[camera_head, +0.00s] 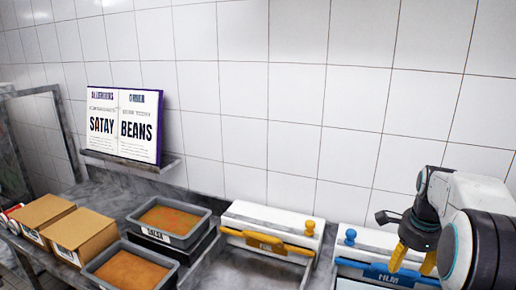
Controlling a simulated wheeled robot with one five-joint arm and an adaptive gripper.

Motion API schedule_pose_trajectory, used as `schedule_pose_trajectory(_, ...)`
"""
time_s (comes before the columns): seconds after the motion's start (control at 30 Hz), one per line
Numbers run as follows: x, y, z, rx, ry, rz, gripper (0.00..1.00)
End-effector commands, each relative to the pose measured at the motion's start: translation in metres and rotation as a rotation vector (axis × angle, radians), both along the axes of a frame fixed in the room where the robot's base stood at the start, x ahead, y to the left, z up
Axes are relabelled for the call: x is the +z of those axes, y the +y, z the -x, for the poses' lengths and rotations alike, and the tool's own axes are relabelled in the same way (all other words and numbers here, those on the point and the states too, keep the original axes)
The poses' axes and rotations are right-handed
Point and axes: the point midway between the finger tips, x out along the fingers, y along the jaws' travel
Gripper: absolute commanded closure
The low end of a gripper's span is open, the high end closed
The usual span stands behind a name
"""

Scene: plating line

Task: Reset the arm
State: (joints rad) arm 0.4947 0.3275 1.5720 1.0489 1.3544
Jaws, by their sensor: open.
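My gripper (412,264) is at the lower right of the head view, at the end of my white and black arm. Its yellow fingers point down and stand apart, with nothing seen between them. It shows in front of the white bin with a blue handle bar (376,273) and a blue knob. I cannot tell how far above the bin it is. Part of my arm is cut off by the right edge.
Two cardboard boxes (85,236) and grey tubs of orange-brown food (167,218) stand on the left of the counter. A white bin with a yellow handle bar (264,242) stands in the middle. A sign reading "SATAY BEANS" (123,131) rests on a wall ledge. The upper right is clear.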

Motion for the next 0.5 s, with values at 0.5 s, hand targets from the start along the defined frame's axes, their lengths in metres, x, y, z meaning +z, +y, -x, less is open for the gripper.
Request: schedule_pose_trajectory(0.5, -0.053, 0.024, 0.044, 0.943, 0.158, 0.059, 0.45)
